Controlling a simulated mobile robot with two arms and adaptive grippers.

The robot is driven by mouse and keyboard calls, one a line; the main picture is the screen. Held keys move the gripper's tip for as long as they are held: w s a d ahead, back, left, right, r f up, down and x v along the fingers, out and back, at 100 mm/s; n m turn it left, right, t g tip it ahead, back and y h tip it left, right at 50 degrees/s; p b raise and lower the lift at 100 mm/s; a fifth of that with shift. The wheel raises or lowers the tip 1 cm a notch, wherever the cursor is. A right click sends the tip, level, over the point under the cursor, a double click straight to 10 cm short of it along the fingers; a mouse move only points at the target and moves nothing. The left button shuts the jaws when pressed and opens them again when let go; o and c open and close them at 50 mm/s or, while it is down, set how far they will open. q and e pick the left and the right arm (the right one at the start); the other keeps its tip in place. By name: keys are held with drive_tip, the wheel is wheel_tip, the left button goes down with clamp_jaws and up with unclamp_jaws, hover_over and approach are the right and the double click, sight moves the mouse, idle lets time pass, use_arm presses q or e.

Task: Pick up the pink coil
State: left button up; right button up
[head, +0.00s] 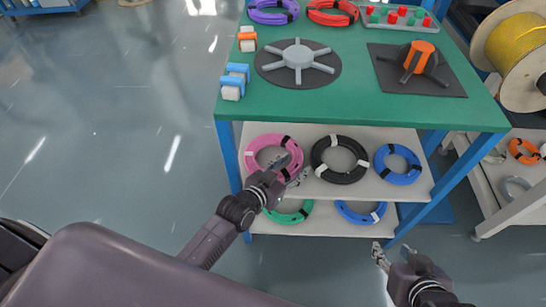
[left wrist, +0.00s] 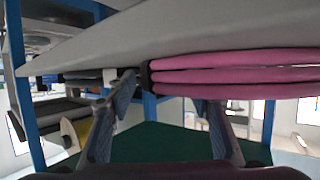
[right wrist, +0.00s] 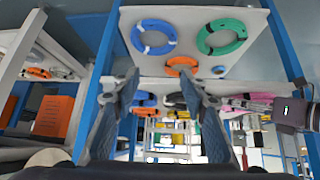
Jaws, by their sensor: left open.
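The pink coil (head: 252,146) lies flat on the left of the table's middle shelf, with black bands around it. In the left wrist view the pink coil (left wrist: 235,68) shows edge-on as stacked strands with a black band at its end. My left gripper (head: 296,170) is at the coil's front right side. In the left wrist view my left gripper (left wrist: 170,95) is open, fingers apart. I cannot tell whether a finger touches the coil. My right gripper (head: 380,254) is empty in front of the shelves, and its fingers are apart in the right wrist view (right wrist: 160,82).
A black coil (head: 340,160) and a blue coil (head: 398,164) lie right of the pink one. A green coil (head: 289,213) and another blue coil (head: 361,214) lie on the lower shelf. The green tabletop (head: 350,108) overhangs the shelves. Open floor (head: 110,150) lies left.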

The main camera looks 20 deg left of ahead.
use_arm(q)
drive_tip(key=shift+c, duration=0.6)
clamp_jaws()
drive_tip(key=shift+r, duration=0.1)
